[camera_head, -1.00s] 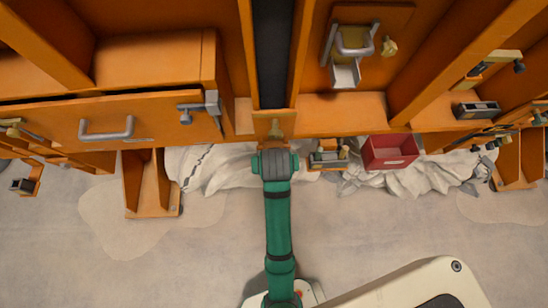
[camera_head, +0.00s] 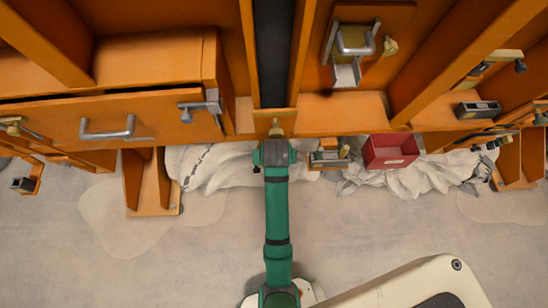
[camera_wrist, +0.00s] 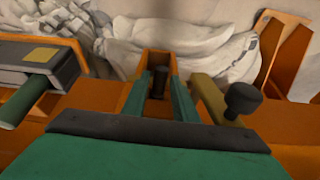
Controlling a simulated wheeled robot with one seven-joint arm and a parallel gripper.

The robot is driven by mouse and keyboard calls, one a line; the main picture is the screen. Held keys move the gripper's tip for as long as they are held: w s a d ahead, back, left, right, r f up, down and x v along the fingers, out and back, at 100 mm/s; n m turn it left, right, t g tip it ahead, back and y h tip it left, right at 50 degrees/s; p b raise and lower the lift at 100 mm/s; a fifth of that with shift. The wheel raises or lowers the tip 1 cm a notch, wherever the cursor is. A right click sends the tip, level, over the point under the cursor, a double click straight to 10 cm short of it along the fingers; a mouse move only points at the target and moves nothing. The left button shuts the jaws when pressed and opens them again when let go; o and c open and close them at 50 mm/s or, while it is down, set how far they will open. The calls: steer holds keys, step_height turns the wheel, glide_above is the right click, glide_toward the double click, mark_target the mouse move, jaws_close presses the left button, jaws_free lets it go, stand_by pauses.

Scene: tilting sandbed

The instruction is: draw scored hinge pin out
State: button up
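My gripper (camera_wrist: 159,92) reaches forward in the wrist view, its two green fingers apart. A short dark upright pin (camera_wrist: 158,80) shows between the fingers, in front of a small orange bracket (camera_wrist: 158,58). I cannot tell whether the fingers touch it, and its scoring does not show. The fingertips and pin cannot be made out there.
A brass piece with a black knob (camera_wrist: 243,97) stands close right of the fingers. A grey box with a green grip (camera_wrist: 40,72) lies left. A red bin (camera_head: 391,151) stands right of the arm. An orange drawer (camera_head: 100,122) is left. Pale crumpled cloth (camera_head: 226,166) lies behind.

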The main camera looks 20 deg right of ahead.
steer(key=shift+f, duration=0.1)
jaws_close()
steer(key=shift+s+a+f, duration=0.1)
steer(key=shift+s+a, duration=0.1)
steer(key=shift+s, duration=0.5)
steer(key=shift+s+a+f, duration=0.1)
steer(key=shift+s+a, duration=0.1)
steer(key=shift+s, duration=0.5)
steer(key=shift+s, duration=0.15)
steer(key=shift+s+a+f, duration=0.15)
steer(key=shift+s+a, duration=0.05)
steer(key=shift+s, duration=0.4)
steer(key=shift+s+a+f, duration=0.15)
steer(key=shift+s, duration=0.45)
